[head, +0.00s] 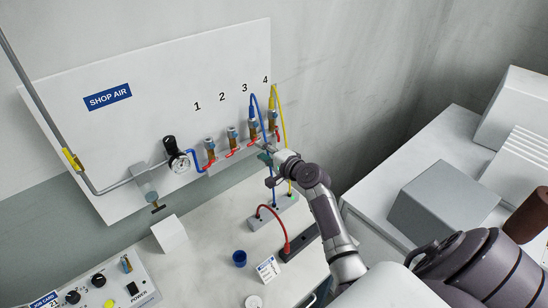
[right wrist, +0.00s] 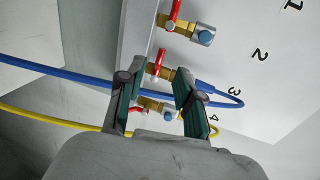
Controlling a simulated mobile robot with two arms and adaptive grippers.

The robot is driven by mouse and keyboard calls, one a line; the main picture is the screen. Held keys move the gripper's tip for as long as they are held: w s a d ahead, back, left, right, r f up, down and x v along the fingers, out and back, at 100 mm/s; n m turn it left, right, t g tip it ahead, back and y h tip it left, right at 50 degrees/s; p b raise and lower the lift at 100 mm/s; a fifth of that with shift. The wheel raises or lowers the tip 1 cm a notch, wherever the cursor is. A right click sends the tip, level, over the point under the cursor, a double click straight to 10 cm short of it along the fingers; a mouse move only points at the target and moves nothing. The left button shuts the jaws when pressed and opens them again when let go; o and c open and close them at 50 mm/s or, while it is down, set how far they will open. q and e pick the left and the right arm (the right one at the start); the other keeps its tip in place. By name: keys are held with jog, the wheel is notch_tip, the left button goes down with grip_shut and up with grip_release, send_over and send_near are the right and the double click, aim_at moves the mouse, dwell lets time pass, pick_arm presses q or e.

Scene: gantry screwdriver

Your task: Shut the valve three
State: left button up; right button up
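Valve three (head: 253,128) is a brass valve with a red lever, below the number 3 on the white panel, with a blue hose at its outlet. In the right wrist view its red lever (right wrist: 158,62) lies near the upper tips of my fingers. My right gripper (head: 266,157) is just below and in front of valves three and four. Its two fingers show apart in the right wrist view (right wrist: 158,85), with nothing clearly held between them. Whether a finger touches the lever cannot be told. My left gripper is not in view.
Valve four (right wrist: 153,103) with the yellow hose (head: 283,115) is close beside valve three. Valve two (head: 232,134) and valve one (head: 210,148) are to the left.

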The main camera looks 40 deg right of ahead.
jog(key=v, duration=0.6)
jog(key=shift+s, duration=0.1)
dwell(0.4)
